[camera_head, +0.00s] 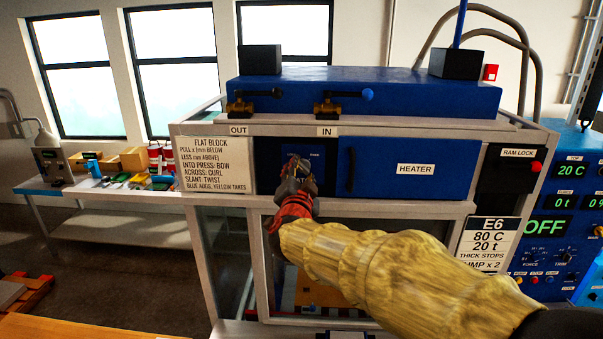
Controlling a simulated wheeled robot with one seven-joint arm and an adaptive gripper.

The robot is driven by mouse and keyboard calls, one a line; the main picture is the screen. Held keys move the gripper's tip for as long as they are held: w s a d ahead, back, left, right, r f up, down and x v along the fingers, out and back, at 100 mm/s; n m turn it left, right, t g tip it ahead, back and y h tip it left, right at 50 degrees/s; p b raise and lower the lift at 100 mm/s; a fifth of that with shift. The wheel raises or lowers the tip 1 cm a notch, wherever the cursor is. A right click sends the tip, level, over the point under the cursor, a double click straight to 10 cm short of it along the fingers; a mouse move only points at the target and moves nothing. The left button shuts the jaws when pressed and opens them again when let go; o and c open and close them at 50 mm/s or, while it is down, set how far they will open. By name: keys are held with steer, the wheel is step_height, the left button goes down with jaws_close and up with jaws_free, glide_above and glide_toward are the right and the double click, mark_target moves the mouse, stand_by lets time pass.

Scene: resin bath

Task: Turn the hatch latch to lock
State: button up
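My gripper (297,168) is small and dark in this view, at the end of my yellow-sleeved arm. It reaches up to the front of the cabinet, over a dark blue panel (267,178) below the OUT and IN labels. Its fingertips are too small and dark to tell open from shut. I cannot make out a latch for certain; the gripper covers the middle of the dark panel. Just right is a blue front marked HEATER (390,185), with a dark upright bar (349,168) near its left edge. I cannot tell whether the gripper touches anything.
A text sign (215,165) is left of the panel. A RAM LOCK box (512,175) and control panel (570,220) stand right. A cluttered bench (115,188) is far left.

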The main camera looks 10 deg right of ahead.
steer(key=shift+o, duration=0.8)
steer(key=shift+r, duration=0.1)
steer(key=shift+s, duration=0.25)
steer(key=v, duration=1.1)
steer(key=shift+s, duration=0.2)
steer(key=shift+a, duration=0.1)
